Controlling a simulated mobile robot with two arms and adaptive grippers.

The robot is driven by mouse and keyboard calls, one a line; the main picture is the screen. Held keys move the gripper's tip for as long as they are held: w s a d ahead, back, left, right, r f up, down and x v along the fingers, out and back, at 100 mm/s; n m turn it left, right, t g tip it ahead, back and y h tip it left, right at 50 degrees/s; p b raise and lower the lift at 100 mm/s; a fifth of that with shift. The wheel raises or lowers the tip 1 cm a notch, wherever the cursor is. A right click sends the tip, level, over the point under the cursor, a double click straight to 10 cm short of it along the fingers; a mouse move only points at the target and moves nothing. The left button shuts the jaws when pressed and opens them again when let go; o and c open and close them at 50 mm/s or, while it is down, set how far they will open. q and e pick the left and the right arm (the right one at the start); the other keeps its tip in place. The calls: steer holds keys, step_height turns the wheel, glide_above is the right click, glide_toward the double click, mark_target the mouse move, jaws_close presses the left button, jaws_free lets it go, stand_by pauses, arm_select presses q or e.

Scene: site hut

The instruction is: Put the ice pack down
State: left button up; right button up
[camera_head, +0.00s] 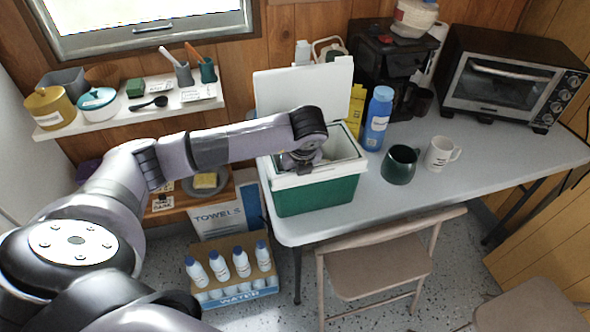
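My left gripper (304,163) points down into the open green-and-white cooler box (318,196) on the table. Its fingers are mostly hidden by the wrist and the cooler wall, so I cannot see whether they are open or shut. No ice pack can be made out; the inside of the cooler is largely hidden from this view. The cooler's white lid (275,92) stands raised behind it. My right gripper is not in view.
Right of the cooler stand a blue bottle (377,119), a dark green mug (400,166) and a white mug (440,154). A coffee maker (383,60) and a toaster oven (512,80) are behind. The table's front right is clear. A folding chair (378,270) stands in front.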

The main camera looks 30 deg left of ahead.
arm_select(q)
steer(key=shift+f+b, duration=0.4)
steer(key=shift+f, duration=0.05)
steer(key=o, duration=1)
steer(key=shift+s, duration=0.1)
steer(key=shift+c, duration=0.2)
steer(key=shift+r, duration=0.15)
steer(key=shift+d+r+p, duration=0.15)
steer(key=shift+r+p, duration=0.6)
steer(key=shift+p, duration=0.1)
steer(key=v, duration=1.1)
steer(key=shift+r, duration=0.25)
